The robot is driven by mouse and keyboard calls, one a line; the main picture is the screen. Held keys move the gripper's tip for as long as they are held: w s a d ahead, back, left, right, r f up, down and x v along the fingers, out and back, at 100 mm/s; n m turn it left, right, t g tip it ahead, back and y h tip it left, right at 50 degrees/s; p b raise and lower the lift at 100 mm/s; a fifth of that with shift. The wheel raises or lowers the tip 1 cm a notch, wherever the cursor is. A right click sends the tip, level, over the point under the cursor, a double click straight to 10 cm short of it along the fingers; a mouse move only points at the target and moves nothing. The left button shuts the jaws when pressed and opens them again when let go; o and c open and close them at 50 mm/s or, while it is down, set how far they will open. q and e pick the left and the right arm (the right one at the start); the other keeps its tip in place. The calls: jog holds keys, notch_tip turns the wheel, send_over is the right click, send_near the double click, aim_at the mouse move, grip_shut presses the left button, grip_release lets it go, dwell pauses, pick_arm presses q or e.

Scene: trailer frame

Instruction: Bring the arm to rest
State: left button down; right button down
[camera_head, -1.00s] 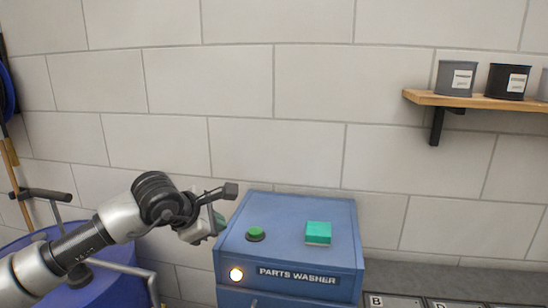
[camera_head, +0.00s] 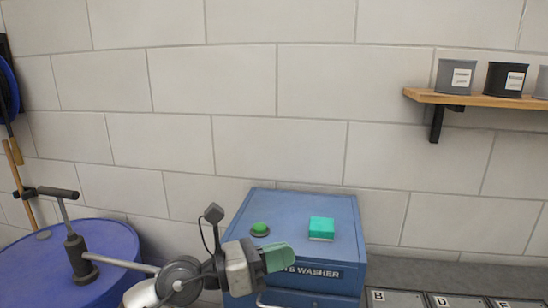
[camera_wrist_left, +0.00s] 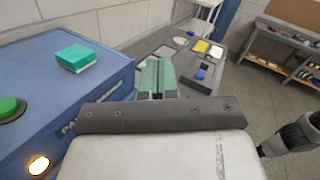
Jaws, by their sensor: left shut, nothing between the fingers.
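My left arm comes in low from the left in the head view. Its left gripper (camera_head: 279,257) is in front of the blue parts washer (camera_head: 339,210), with green fingers closed together and nothing between them. The fingers cover part of the washer's label. My right gripper does not show in the head view.
A green button (camera_head: 260,229) and a teal block (camera_head: 321,228) are on the washer top. A blue drum (camera_head: 115,245) with a hand pump stands at left. A wooden shelf (camera_head: 470,100) holds several tins. Lettered panels (camera_head: 395,299) lie at lower right.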

pick_arm(q)
jog(key=a+f+n+t+y, duration=0.2)
jog(key=a+n+t+y, duration=0.5)
jog(key=n, duration=0.8)
jog(key=a+f+n+t+y, duration=0.2)
jog(key=a+n+t+y, duration=0.2)
jog(key=n+t, duration=0.75)
jog(key=s+a+f+n+g+y, duration=0.3)
jog(key=a+f+n+g+y, duration=0.15)
jog(key=f+n, duration=0.25)
jog(key=s+a+f+n+g+y, duration=0.4)
jog(key=f+n+g, duration=0.1)
jog(key=f+n, duration=0.25)
jog(key=s+a+f+n+g+h, duration=0.1)
jog(key=s+f+n+g, duration=0.1)
jog(key=s+f+g, duration=0.55)
jog(key=s+a+f+n+g+h, duration=0.1)
jog(key=s+f+n+g, duration=0.3)
jog(key=s, duration=0.7)
notch_tip(320, 180, down, 26)
jog(key=m, duration=0.2)
jog(key=s+a+f+g, duration=0.2)
jog(key=s+a+f, duration=0.1)
jog(key=s+f, duration=1.3)
jog(key=shift+s, duration=0.45)
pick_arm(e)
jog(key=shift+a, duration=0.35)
